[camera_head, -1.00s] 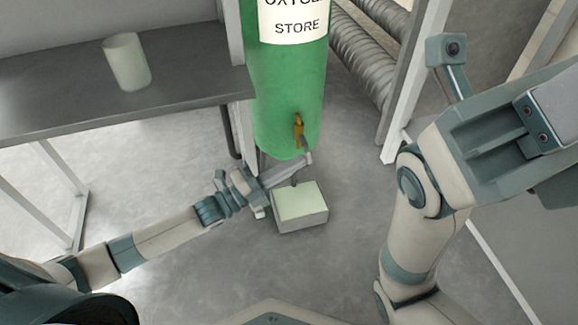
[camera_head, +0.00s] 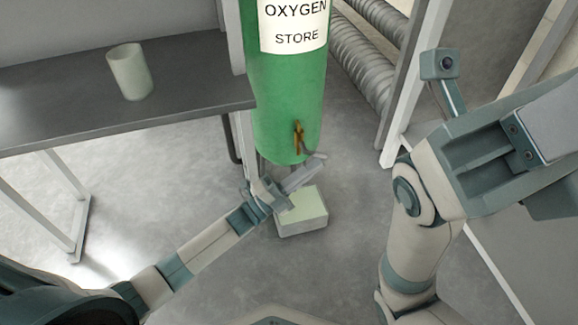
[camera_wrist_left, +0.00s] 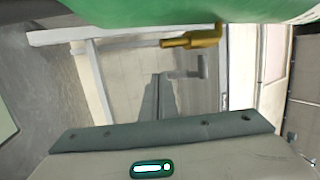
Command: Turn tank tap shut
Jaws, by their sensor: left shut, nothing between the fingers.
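The tank is a green cylinder (camera_head: 285,95) with a white "OXYGEN STORE" label. Its brass tap (camera_head: 298,136) is low on the front; the tap also shows at the top of the left wrist view (camera_wrist_left: 195,40), below the green tank wall. My left gripper (camera_head: 312,165) is shut and empty, just below the tap and in front of the tank's bottom. The head view does not show clearly whether its fingertips touch the tap. In the wrist view the tap appears apart from the grey fingers. My right arm fills the right side; its fingers are not visible.
A pale box (camera_head: 303,212) sits on the floor under my left gripper. A grey table (camera_head: 60,115) with a pale cup (camera_head: 130,72) stands at left. Ribbed ducts (camera_head: 360,62) and a white post (camera_head: 408,85) are behind to the right.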

